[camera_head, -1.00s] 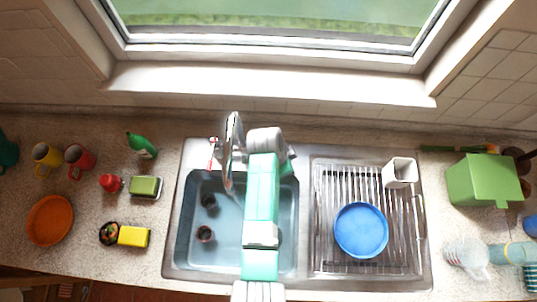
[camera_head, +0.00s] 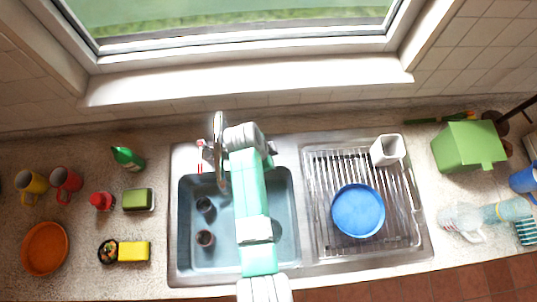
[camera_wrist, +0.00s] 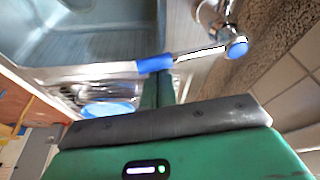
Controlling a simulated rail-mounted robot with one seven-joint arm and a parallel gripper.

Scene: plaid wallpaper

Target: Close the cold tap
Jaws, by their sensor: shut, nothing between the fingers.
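The cold tap's lever (camera_wrist: 190,57) is a thin metal rod with a blue tip (camera_wrist: 155,64), joined to a chrome body with a blue cap (camera_wrist: 236,47) in the wrist view. My gripper (camera_wrist: 162,82) is shut and empty, its fingers right at the blue tip; I cannot tell whether they touch it. In the head view my gripper (camera_head: 268,158) is right of the chrome faucet (camera_head: 219,135), mostly hidden by my arm, which also hides the cold tap. A red-marked hot tap lever (camera_head: 200,160) is left of the faucet.
The sink basin (camera_head: 205,262) holds two dark cups (camera_head: 205,238). The drying rack (camera_head: 325,190) at right holds a blue plate (camera_head: 358,210) and a white holder (camera_head: 387,150). The window sill (camera_head: 250,82) runs behind the sink.

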